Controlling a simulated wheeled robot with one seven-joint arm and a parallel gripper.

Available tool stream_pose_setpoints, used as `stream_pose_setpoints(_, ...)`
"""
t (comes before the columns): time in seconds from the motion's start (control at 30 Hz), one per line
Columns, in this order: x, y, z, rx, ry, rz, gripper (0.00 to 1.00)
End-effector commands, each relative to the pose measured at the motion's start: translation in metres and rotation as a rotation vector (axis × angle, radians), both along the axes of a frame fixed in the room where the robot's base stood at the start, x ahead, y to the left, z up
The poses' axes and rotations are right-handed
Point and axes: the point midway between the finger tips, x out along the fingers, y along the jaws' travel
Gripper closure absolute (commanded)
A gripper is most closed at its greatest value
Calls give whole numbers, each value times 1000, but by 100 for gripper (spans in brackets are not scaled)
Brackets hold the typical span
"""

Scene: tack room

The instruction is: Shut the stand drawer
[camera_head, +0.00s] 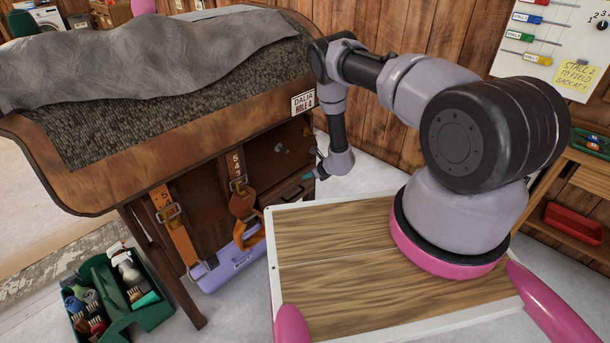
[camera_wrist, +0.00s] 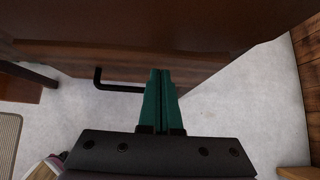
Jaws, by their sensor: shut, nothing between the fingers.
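The wooden stand (camera_head: 205,125) is at the left of the head view, and its drawer (camera_head: 283,192) shows low at its right end. How far the drawer is open cannot be told there. In the wrist view the brown drawer front (camera_wrist: 75,56) runs across the upper part, with a black bar handle (camera_wrist: 118,89) on it. My gripper (camera_wrist: 160,72) has green fingers pressed together and empty. Its tips overlap the drawer front, right of the handle; contact cannot be told. In the head view my gripper (camera_head: 309,174) is beside the drawer, partly hidden.
A green tote (camera_head: 150,310) with brushes is on the floor. A wooden shelf (camera_head: 575,205) stands at the right. Pale floor is clear beside the drawer.

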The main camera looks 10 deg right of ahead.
Motion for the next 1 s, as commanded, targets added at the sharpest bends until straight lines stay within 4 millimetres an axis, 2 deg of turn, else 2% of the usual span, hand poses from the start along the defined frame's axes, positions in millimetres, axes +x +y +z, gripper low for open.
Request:
stream_pose_setpoints(0.13, 9, 7, 0, -1, 1, 0, 100)
stream_pose_setpoints(0.57, 13, 9, 0, -1, 2, -1, 100)
stream_pose_setpoints(0.8, 32, 23, 0, 1, 0, -1, 100)
stream_pose_setpoints(1.0, 32, 23, 0, -1, 2, -1, 100)
